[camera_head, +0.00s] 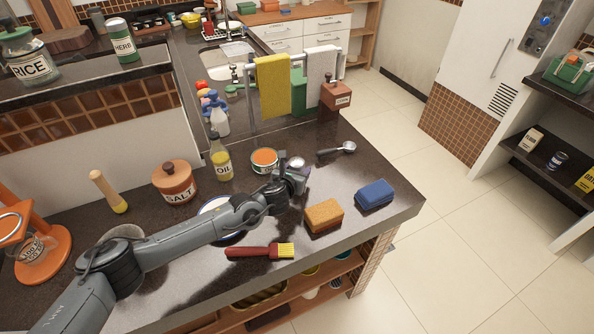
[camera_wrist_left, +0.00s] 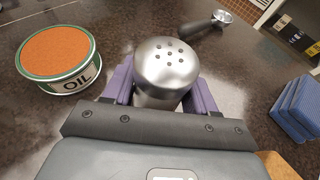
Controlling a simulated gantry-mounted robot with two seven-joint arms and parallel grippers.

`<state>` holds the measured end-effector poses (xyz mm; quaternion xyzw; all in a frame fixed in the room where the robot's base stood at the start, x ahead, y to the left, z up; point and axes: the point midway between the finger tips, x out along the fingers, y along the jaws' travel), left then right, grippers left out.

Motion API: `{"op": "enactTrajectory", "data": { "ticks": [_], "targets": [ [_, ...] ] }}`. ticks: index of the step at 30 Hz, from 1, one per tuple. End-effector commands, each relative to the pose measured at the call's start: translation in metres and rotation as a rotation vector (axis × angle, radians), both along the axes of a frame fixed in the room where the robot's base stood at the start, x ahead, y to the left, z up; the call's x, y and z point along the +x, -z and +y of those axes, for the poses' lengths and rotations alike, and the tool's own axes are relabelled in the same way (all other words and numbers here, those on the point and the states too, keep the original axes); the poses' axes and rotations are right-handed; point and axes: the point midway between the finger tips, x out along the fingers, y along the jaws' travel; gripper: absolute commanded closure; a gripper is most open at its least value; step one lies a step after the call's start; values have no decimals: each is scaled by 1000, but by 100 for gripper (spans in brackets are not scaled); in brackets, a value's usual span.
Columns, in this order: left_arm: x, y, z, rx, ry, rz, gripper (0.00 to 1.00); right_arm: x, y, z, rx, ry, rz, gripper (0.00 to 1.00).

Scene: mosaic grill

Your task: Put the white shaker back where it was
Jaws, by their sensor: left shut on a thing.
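My left gripper (camera_head: 292,178) is over the dark counter, beside the round orange-topped tin. In the left wrist view, the purple fingers of my left gripper (camera_wrist_left: 160,88) are shut around a shaker (camera_wrist_left: 166,62) with a domed silver top pierced by several holes. The shaker's top also shows small in the head view (camera_head: 296,163). Its lower body is mostly hidden by the gripper, so I cannot tell whether it is white or whether its base touches the counter. My right gripper is not in view.
The orange-topped tin (camera_head: 264,160) stands close left of the gripper. An oil bottle (camera_head: 221,162) and salt jar (camera_head: 175,183) stand farther left. Bare counter (camera_head: 345,172) shows right of the gripper.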

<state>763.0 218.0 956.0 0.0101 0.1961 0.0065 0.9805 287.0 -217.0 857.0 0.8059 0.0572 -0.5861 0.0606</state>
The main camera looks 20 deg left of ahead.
Motion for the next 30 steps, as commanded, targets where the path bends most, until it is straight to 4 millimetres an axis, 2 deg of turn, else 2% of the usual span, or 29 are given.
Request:
{"op": "enactTrajectory", "data": {
  "ticks": [3, 4, 9, 20, 26, 30],
  "targets": [
    [0, 4, 0, 0, 0, -1, 78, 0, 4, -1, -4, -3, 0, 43],
    [0, 3, 0, 0, 0, 0, 40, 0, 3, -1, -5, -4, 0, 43],
    [0, 3, 0, 0, 0, 0, 18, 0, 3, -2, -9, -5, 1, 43],
    [0, -2, 0, 0, 0, 0, 18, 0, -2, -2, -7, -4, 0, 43],
    [-17, -7, 1, 1, 0, 1, 18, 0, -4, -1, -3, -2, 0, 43],
    [-37, -16, 0, 2, 1, 1, 18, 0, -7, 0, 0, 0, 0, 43]
  ]
}}
